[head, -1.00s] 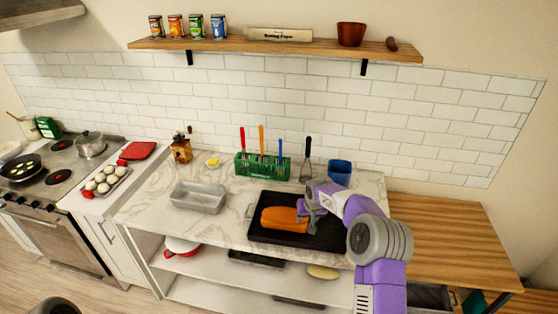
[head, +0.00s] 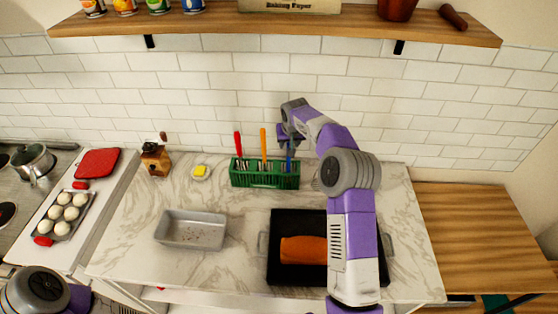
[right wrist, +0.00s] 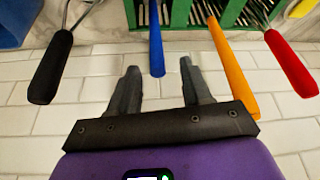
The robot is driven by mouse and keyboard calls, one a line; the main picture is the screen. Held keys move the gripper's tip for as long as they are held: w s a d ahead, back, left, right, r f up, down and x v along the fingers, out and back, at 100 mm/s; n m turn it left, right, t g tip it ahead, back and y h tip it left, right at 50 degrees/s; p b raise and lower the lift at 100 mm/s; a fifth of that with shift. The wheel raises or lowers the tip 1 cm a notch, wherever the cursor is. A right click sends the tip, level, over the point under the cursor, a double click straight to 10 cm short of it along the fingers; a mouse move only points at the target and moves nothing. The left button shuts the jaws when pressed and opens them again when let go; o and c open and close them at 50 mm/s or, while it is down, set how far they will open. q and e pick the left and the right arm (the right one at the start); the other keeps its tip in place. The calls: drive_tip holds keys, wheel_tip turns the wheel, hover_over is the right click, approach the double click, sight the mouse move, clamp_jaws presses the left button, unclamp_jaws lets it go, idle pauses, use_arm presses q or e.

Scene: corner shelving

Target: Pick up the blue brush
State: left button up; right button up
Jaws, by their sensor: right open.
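The blue brush stands handle up in the green caddy (head: 265,178) on the marble counter. Its blue handle (head: 289,164) shows at the caddy's right end; in the right wrist view the handle (right wrist: 156,45) points toward my jaws. My right gripper (head: 289,137) is above and beside that handle, against the tiled wall. In the right wrist view my right gripper (right wrist: 158,75) is open and empty, with the handle's end lined up near the gap between the fingertips. The brush's lower part is hidden in the caddy. My left gripper is out of view.
Red (head: 238,142) and orange (head: 263,142) handles stand in the same caddy; a black-handled tool (right wrist: 52,68) is on the other side. A black tray (head: 280,272) with an orange loaf (head: 303,250) and a grey pan (head: 190,230) lie in front. A shelf (head: 270,25) hangs above.

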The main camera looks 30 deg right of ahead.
drive_tip(key=p, duration=0.2)
hover_over(289, 164)
drive_tip(key=w, duration=0.2)
wheel_tip(289, 164, down, 7)
drive_tip(key=shift+s+d, duration=0.25)
drive_tip(key=shift+d, duration=0.05)
drive_tip(key=shift+c, duration=0.3)
clamp_jaws()
